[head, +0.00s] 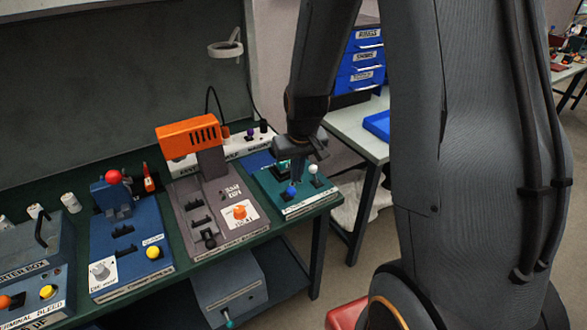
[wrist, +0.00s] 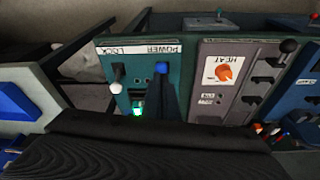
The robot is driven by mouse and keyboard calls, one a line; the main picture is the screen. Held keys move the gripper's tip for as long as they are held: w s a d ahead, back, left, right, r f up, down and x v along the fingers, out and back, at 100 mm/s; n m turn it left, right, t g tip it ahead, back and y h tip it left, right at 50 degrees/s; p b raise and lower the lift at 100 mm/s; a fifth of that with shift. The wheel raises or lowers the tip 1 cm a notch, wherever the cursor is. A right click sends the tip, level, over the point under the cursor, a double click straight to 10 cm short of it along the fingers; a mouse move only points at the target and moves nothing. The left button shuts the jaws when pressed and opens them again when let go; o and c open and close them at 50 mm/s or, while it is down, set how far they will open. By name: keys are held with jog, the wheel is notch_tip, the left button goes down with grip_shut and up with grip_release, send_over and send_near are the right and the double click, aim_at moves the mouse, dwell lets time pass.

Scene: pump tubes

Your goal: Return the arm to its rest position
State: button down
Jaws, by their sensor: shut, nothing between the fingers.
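My gripper (head: 297,170) is shut and empty in the head view. It points down over the back part of the teal panel (head: 305,203), close behind its levers. I cannot tell whether it touches anything. The panel has a blue-knobbed lever (head: 291,190) and a white-knobbed lever (head: 313,169). In the wrist view, the panel's label reads POWER and LOCK, with the blue knob (wrist: 162,67) by POWER and the white knob (wrist: 116,87) by LOCK. A green light (wrist: 138,109) glows there. A dark part of my arm end fills the bottom of the wrist view.
The grey HEAT panel (head: 218,218) with an orange-topped unit (head: 188,134) stands left of the teal panel. Farther left is a blue panel (head: 130,257) with a red ball. Blue drawers (head: 362,58) stand behind at right. A ring lamp (head: 226,48) rises at the back.

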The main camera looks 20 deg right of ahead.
jog(key=shift+s+d+r, duration=0.15)
jog(key=shift+s, duration=0.1)
dwell(0.3)
